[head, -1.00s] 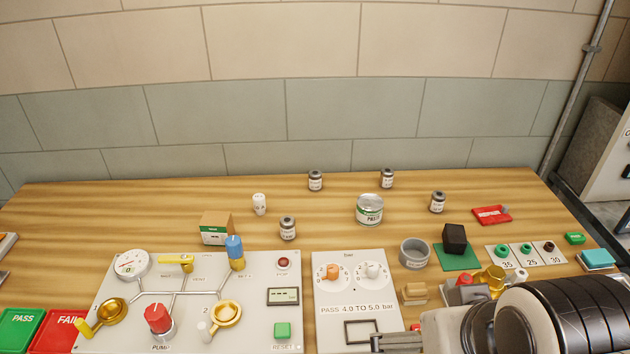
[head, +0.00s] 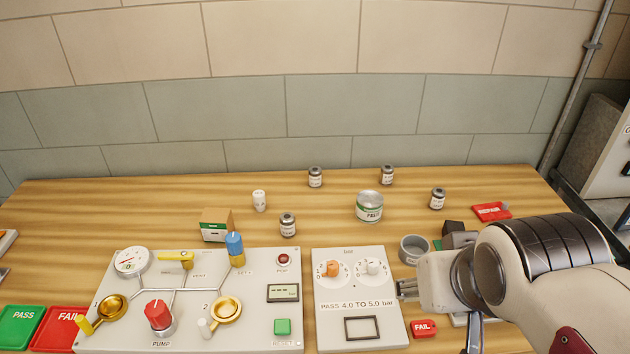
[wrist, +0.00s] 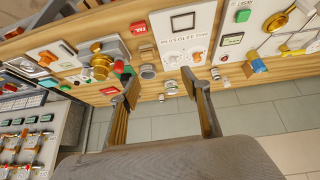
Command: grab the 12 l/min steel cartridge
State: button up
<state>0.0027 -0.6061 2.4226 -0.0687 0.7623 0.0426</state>
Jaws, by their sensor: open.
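Several small grey steel cartridges with dark tops and pale labels stand upright on the table in the head view. Two are at the back, a back-left cartridge (head: 315,177) and a back-middle cartridge (head: 387,175). A right cartridge (head: 437,199) stands right of the large can, and a front-left cartridge (head: 288,225) stands behind the panel. Their labels are too small to read, so I cannot tell which is 12 l/min. My gripper (head: 404,289) is over the right edge of the dial plate, apart from all of them. In the wrist view its fingers (wrist: 160,82) are spread and empty.
A large can (head: 369,206) with a green band stands among the cartridges, and a white cylinder (head: 259,201) at left. A grey round cup (head: 413,249) is just behind my gripper. The valve panel (head: 120,320) fills the front left.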

jog(key=w+d+r+t, duration=0.2)
jog(key=w, duration=1.5)
jog(key=n+t+y, duration=0.3)
jog(key=t, duration=0.1)
send_over(319, 178)
jog(key=s+d, duration=0.8)
jog(key=s, duration=0.3)
notch_tip(319, 178, down, 10)
jog(key=w+a+f+y, duration=0.1)
jog(key=w+f, duration=0.1)
jog(key=f, duration=0.1)
jog(key=w+a+f+n+y, duration=0.1)
jog(key=w+a+f, duration=0.1)
jog(key=f, duration=0.1)
jog(key=w+a+f+n, duration=0.1)
jog(key=w+a+f, duration=0.1)
jog(key=f, duration=0.2)
jog(key=shift+f+y, duration=0.1)
jog(key=shift+y, duration=0.3)
jog(key=shift+a+f, duration=0.3)
jog(key=shift+f, duration=0.05)
jog(key=shift+w, duration=0.1)
jog(key=shift+x, duration=1.25)
jog(key=shift+a, duration=0.1)
